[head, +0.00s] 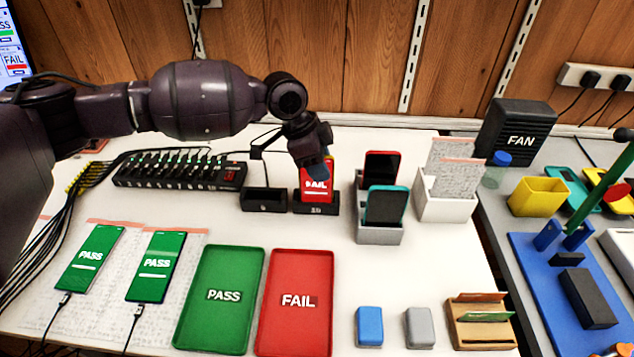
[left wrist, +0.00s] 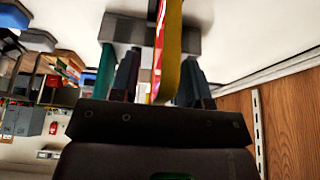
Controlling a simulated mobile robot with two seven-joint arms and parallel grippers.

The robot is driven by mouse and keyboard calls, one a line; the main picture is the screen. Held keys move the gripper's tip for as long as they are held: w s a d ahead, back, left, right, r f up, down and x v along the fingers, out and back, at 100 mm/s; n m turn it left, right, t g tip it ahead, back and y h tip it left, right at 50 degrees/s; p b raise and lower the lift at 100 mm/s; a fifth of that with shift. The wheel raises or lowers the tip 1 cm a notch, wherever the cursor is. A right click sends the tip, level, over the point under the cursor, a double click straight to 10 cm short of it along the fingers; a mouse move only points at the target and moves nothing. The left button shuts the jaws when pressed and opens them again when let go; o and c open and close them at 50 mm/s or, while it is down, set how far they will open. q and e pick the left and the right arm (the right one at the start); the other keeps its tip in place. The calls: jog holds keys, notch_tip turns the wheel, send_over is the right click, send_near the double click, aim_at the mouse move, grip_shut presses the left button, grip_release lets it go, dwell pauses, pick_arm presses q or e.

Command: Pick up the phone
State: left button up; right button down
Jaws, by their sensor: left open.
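A phone (head: 317,190) with a red FAIL screen stands upright in a black dock (head: 314,208) near the middle of the table. My left gripper (head: 318,165) is right at its top and hides the upper part of it in the head view. In the left wrist view, the phone (left wrist: 166,50) shows edge-on with a yellow side and a red face. It lies between the two spread fingers of my left gripper (left wrist: 158,82), which is open. Whether a finger touches it I cannot tell. My right gripper is not in view.
An empty black dock (head: 264,200) stands just left. A grey holder (head: 380,234) with two phones stands right. In front lie a green PASS tray (head: 222,325), a red FAIL tray (head: 298,340) and two cabled PASS phones (head: 92,258). A white card box (head: 445,205) stands farther right.

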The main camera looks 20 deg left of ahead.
pick_arm(q)
jog(key=shift+r, duration=0.1)
grip_shut()
jog(key=shift+r, duration=0.1)
